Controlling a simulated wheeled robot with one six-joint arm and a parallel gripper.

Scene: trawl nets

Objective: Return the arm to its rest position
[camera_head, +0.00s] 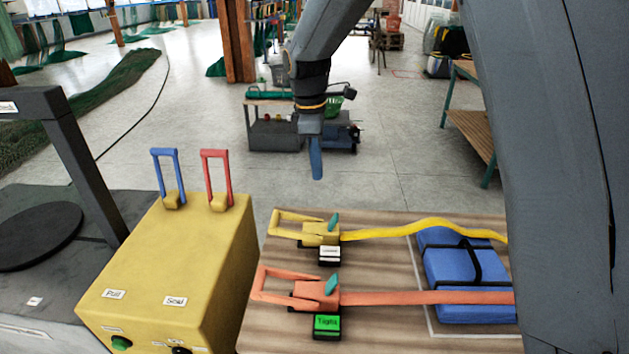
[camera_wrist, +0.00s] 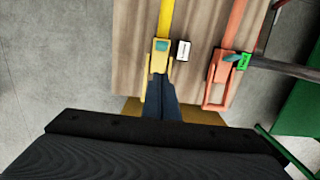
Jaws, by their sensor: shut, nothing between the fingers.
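My gripper (camera_head: 316,165) hangs from my arm, pointing down, above and behind the far edge of the wooden table in the head view. Its fingers are together and hold nothing. In the wrist view the shut fingers (camera_wrist: 162,105) reach toward the yellow ratchet buckle (camera_wrist: 159,58); I cannot tell the height between them. The yellow buckle (camera_head: 318,232) and an orange ratchet buckle (camera_head: 312,294) lie on the table, each with its strap running right.
The straps cross a blue bundle (camera_head: 463,275) on the wooden table (camera_head: 385,330). A small green display (camera_head: 327,324) reads "Tight". A yellow box (camera_head: 175,265) with blue and red levers stands left. A cart (camera_head: 280,130) stands behind on open floor.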

